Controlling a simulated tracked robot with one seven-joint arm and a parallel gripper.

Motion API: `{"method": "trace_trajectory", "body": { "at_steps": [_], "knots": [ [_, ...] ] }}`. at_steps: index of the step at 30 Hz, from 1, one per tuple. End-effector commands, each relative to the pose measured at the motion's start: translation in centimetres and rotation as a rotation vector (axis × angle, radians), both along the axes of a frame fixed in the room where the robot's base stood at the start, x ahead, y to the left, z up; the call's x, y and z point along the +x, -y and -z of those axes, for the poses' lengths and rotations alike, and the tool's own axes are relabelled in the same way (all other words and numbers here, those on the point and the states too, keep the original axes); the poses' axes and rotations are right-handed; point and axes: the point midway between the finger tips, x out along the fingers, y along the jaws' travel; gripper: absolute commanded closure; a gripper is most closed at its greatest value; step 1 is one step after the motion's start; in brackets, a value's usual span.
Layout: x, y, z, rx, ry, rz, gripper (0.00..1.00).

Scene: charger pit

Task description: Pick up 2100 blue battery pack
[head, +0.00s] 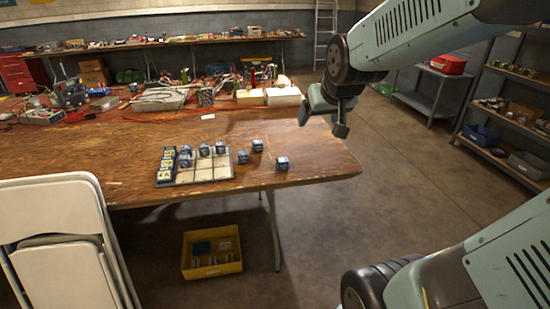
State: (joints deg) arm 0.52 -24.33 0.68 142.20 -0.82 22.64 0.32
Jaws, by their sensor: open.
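Several small blue battery packs sit on the wooden table's front right part in the head view. One blue pack (282,163) is nearest the table's right end, with another blue pack (243,157) and a third blue pack (257,145) to its left. Others stand on a pale gridded tray (205,174), including one blue pack (220,148) at its back right. Yellowish-labelled packs (166,168) line its left side. The printing is too small to read, so I cannot tell which is 2100. My gripper (322,120) is open and empty, above and right of the packs, apart from them.
The table (125,165) holds cables, trays and devices at its back. A white folding chair (60,235) stands at the front left. A yellow bin (212,268) with a blue item sits on the floor below. Shelves (510,115) stand at the right; the floor between is clear.

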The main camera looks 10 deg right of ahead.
Motion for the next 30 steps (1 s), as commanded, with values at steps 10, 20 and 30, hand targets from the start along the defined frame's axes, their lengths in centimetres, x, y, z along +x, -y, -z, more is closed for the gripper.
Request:
{"method": "trace_trajectory", "body": {
  "at_steps": [10, 20, 30],
  "knots": [
    [10.0, 0.2, 5.2, -0.008, 0.155, -0.012, 0.21],
    [17.2, 0.2, 11.2, -0.011, 0.31, -0.024, 0.21],
    [21.7, 0.0, 18.4, -0.006, 0.471, -0.039, 0.21]
  ]
}}
